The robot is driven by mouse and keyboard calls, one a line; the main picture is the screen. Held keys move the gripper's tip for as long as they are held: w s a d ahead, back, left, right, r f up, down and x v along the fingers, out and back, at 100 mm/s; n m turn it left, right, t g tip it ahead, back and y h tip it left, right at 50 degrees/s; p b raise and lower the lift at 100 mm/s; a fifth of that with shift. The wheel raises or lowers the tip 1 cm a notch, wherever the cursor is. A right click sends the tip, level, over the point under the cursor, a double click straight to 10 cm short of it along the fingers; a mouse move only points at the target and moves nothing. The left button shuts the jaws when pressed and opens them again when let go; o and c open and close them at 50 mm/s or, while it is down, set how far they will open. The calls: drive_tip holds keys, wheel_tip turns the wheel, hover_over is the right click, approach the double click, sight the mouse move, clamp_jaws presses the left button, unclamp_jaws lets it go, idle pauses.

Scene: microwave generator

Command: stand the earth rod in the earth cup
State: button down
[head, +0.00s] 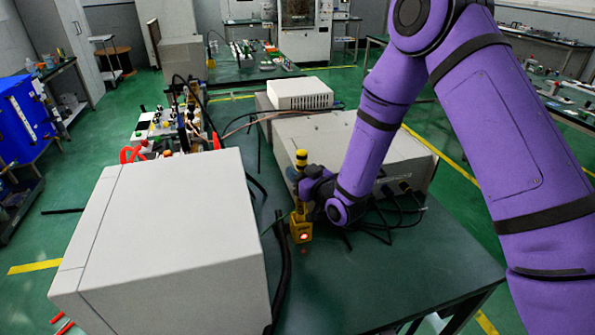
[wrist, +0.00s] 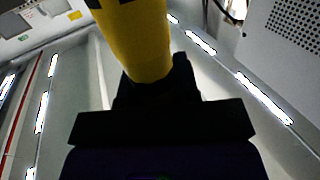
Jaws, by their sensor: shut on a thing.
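The earth rod (head: 301,159) is yellow with black bands and stands upright in the head view. In the wrist view the rod (wrist: 138,40) rises as a thick yellow shaft with a black mark at the top edge. My gripper (head: 303,190) is shut around the rod from the right; its black jaws (wrist: 155,88) close on the shaft in the wrist view. The earth cup (head: 301,232) is a small yellow box with a lit red lamp on its front. The rod's lower end meets the cup's top in the picture; I cannot tell how deep it sits.
A large white cabinet (head: 165,240) stands close on the left of the green bench (head: 400,280). A grey instrument (head: 330,145) with black cables (head: 385,215) stands behind and right. The bench's front right is clear.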

drive_tip(key=shift+f, duration=0.5)
idle(0.4)
drive_tip(key=c, duration=0.8)
unclamp_jaws()
drive_tip(key=v, duration=1.1)
